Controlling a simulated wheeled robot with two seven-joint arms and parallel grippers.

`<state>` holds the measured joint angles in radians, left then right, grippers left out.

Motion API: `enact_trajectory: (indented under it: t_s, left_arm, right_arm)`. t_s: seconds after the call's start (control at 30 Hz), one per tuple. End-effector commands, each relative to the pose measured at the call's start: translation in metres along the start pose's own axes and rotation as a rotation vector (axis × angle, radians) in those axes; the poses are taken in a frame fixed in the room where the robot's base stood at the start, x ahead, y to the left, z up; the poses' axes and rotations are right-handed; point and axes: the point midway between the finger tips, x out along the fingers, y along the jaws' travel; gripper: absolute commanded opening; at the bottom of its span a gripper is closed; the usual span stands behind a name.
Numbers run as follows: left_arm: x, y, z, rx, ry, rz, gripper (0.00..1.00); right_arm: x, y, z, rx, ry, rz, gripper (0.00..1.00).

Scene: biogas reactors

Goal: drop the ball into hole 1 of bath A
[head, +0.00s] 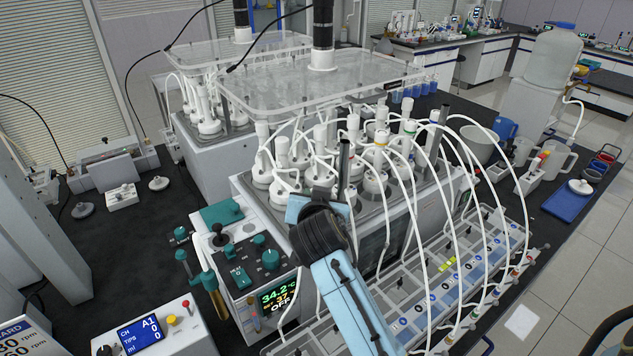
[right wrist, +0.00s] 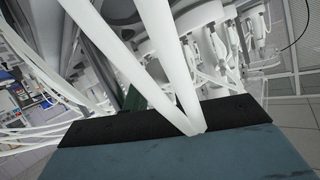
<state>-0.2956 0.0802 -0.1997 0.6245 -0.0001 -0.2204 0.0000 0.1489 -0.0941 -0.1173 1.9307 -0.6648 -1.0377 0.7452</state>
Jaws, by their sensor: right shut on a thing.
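The near water bath (head: 268,212), a grey box, holds several white capped bottles under a clear plate. A second, similar bath (head: 205,160) stands behind it on the left. I cannot read which one is bath A or which hole is hole 1. My right arm reaches up from the bottom, and its dark wrist and gripper (head: 318,232) are in front of the near bath, close to the bottles. The fingertips are hidden in the head view. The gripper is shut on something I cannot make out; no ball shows. My left gripper is out of view.
Several white tubes (head: 408,185) arch from the near bath to a long rack (head: 440,265) on the right. A control panel (head: 245,262) reads about 34.2. A blue-screen box (head: 150,335) stands at the front left.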

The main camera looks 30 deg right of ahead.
Motion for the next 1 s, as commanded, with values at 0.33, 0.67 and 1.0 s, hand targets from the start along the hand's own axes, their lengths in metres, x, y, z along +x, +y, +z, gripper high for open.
enact_trajectory:
  t_s: [0.33, 0.67, 1.0]
  left_arm:
    - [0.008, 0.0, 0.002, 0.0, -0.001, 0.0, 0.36]
    - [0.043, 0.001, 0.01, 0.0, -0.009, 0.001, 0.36]
    - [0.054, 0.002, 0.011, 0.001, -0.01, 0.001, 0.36]
  right_arm:
    - [0.005, 0.004, 0.014, 0.002, 0.001, 0.007, 0.06]
    - [0.018, 0.011, 0.047, 0.002, 0.001, 0.007, 0.06]
    - [0.022, 0.013, 0.057, 0.003, 0.0, 0.006, 0.06]
